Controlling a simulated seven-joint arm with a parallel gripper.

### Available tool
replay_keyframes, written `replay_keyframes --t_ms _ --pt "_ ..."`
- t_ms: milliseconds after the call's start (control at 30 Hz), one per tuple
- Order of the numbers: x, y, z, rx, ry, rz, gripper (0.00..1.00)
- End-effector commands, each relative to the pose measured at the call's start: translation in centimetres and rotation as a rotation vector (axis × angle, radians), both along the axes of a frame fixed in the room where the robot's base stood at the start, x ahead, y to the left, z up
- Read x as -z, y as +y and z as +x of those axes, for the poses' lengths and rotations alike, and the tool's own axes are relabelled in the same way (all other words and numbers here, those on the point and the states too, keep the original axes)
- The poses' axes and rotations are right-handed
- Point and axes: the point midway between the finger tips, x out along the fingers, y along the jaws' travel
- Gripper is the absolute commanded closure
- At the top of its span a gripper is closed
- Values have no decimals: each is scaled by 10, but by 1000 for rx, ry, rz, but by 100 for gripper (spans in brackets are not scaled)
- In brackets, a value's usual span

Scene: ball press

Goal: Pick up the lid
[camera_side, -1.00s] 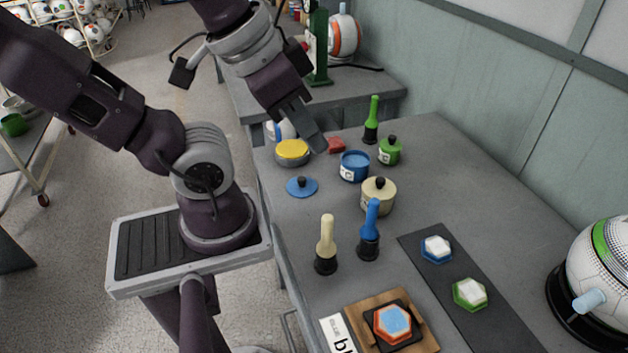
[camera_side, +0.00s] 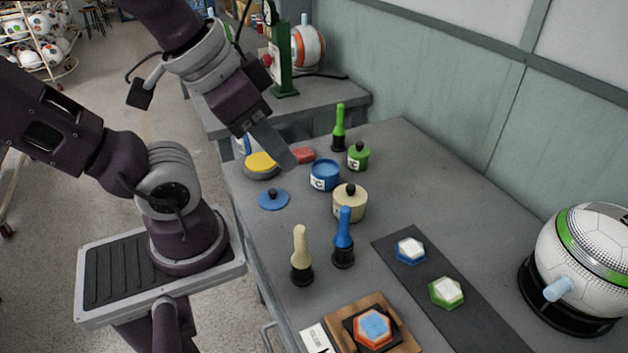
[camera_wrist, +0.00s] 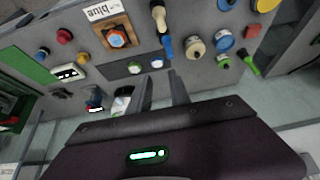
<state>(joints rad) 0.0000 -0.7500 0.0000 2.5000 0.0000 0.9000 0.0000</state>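A flat blue lid (camera_side: 273,199) with a black knob lies on the table near its left edge. In the wrist view the blue lid (camera_wrist: 227,4) is cut by the top edge. A blue pot (camera_side: 324,176) stands to its right with no lid on it. My gripper (camera_side: 286,160) hangs above the table beyond the lid in the side view, apart from it and touching nothing I can make out. In the wrist view my gripper (camera_wrist: 160,78) shows two fingers apart with nothing between them.
A yellow-topped pot (camera_side: 261,164), a cream pot (camera_side: 350,203) and a green pot (camera_side: 358,156) stand near the lid. Cream (camera_side: 301,256), blue (camera_side: 343,238) and green (camera_side: 339,128) handled tools stand upright. A red block (camera_side: 302,155) lies behind. The table's right rear is clear.

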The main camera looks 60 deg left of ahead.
Motion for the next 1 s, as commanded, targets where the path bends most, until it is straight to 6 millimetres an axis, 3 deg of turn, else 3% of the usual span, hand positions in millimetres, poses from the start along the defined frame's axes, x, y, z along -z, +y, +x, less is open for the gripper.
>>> replay_keyframes --t_ms 33,100,367,467,567,667,800,900,1000 --pt "0 0 0 0 0 0 65" --pt "0 0 0 0 0 0 53" --pt "0 0 0 1 1 3 53" --pt "6 14 12 22 37 83 53" --pt "25 58 39 132 165 291 53" --pt "57 119 64 368 365 483 53" --pt "125 198 76 832 581 556 53" --pt "179 233 72 1154 599 520 53" --pt "220 248 65 1374 543 489 53"
